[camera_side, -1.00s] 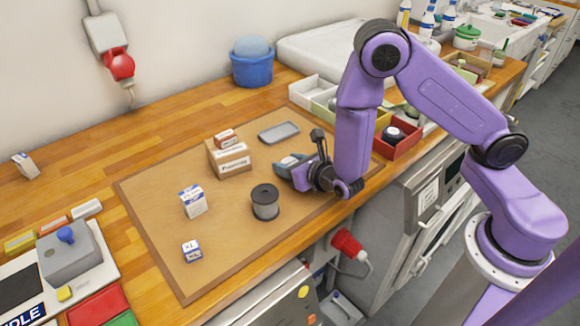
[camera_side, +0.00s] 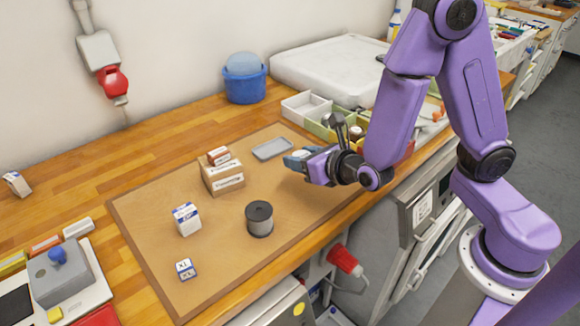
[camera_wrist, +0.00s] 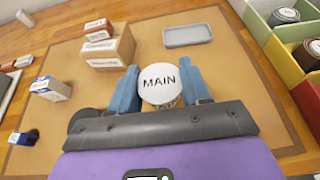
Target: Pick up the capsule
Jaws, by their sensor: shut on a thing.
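The capsule (camera_wrist: 160,81) shows a round white top marked MAIN in the wrist view. My gripper (camera_wrist: 161,86) is shut on it, with one blue finger on each side. Its lower part is mostly hidden by the gripper. In the side view, my gripper (camera_side: 300,158) is over the right part of the brown mat and appears raised off it. There the capsule is mostly hidden by the fingers.
On the mat (camera_side: 215,255) stand a dark spool (camera_side: 260,219), a brown carton (camera_side: 222,178) with a small box (camera_side: 218,156) on top, a white-blue box (camera_side: 186,219), a small box (camera_side: 186,269) and a grey tray (camera_side: 272,148). Open bins (camera_wrist: 285,46) stand at the right.

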